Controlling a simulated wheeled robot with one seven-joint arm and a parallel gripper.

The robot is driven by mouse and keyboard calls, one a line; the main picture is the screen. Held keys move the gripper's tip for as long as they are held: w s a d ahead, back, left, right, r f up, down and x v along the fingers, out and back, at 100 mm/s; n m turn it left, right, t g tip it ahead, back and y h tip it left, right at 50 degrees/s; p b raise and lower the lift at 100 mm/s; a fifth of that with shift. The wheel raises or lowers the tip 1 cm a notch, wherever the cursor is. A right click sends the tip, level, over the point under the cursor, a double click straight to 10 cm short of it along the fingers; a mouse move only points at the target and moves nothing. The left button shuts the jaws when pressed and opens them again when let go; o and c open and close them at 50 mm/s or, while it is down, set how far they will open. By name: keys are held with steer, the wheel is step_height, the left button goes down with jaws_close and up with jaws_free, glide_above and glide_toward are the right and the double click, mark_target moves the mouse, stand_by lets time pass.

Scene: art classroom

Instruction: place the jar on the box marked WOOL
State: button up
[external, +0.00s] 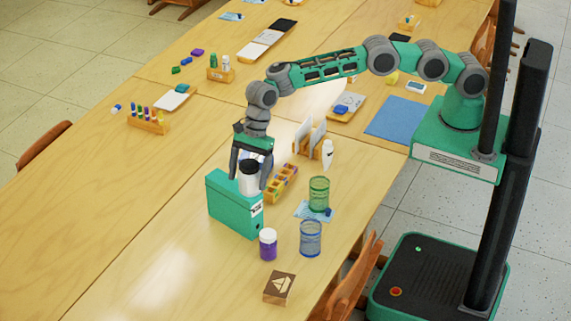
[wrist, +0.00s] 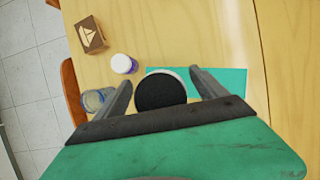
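The white jar with a black lid (external: 249,181) is upright between the two fingers of my gripper (external: 251,182), over the top of the teal box. I cannot tell whether the jar's base touches the box.
A purple jar with a white lid (external: 268,246), a blue mesh cup (external: 311,239) and a green mesh cup (external: 319,195) stand right of the box. A wooden block with a boat mark (external: 279,288) lies nearer. A small wooden rack (external: 282,184) is close behind. The table left is clear.

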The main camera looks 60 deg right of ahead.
steer(key=shift+r, duration=0.1)
steer(key=shift+d+r, duration=0.1)
steer(key=shift+r, duration=0.25)
steer(key=v, duration=1.2)
steer(key=d+r+n+t, duration=0.1)
steer(key=d+r+n, duration=0.25)
steer(key=d, duration=0.45)
steer(key=s+d+r+n+t, duration=0.1)
steer(key=d+r+n, duration=0.1)
steer(key=d+r, duration=0.4)
steer(key=d+r+n+t, duration=0.1)
steer(key=d+r+n, duration=0.15)
steer(key=d, duration=0.65)
steer(key=s+d+f+n+t+h, duration=0.1)
steer(key=s+d+f+n+h, duration=0.1)
steer(key=s+d+n, duration=0.3)
steer(key=s+d+f+n+t+h, duration=0.1)
steer(key=s+d+n, duration=0.4)
steer(key=s+d, duration=0.9)
steer(key=d+f+h, duration=0.1)
steer(key=d, duration=0.4)
steer(key=shift+b, duration=0.4)
